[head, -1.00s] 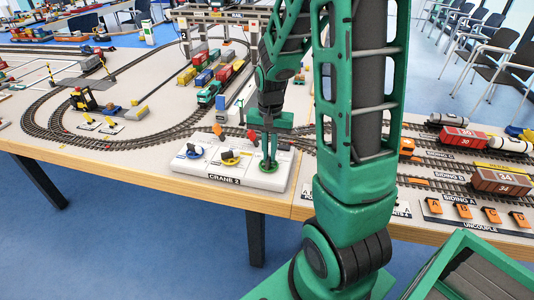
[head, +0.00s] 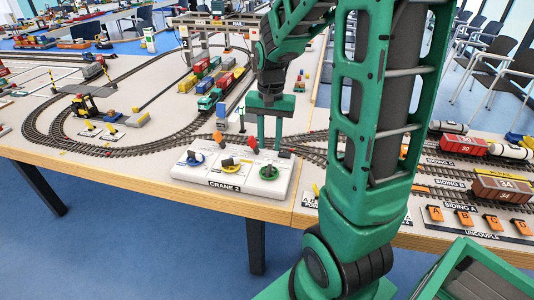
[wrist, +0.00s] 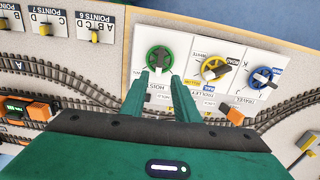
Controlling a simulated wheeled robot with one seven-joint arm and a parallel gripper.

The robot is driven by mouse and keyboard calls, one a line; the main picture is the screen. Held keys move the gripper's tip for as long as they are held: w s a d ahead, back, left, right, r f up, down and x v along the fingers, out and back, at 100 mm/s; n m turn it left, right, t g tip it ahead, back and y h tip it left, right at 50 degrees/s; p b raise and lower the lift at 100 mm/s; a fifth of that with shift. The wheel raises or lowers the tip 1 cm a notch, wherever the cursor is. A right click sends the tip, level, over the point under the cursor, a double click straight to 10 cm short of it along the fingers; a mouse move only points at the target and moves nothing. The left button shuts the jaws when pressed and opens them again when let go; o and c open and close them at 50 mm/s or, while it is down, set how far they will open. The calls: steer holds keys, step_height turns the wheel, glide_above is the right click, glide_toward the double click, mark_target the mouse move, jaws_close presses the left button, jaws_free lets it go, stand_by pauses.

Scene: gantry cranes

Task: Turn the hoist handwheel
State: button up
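The hoist handwheel (head: 268,173) is the green wheel at the right end of the white CRANE 2 panel (head: 212,175). In the wrist view the green wheel (wrist: 160,59) lies just beyond my fingertips, with a dark grip across it and a HOIST label beside it. My gripper (head: 270,148) is above and behind the wheel, fingers pointing down, apart, with nothing between them. In the wrist view my gripper (wrist: 161,76) also shows its fingers spread and clear of the wheel. A yellow wheel (head: 228,163) and a blue wheel (head: 195,158) sit to its left.
Curved track (head: 110,150) runs behind the panel. The gantry crane (head: 222,22) stands farther back over wagons. The table's wooden front edge (head: 120,178) is close before the panel.

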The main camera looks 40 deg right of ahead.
steer(key=shift+r, duration=1.4)
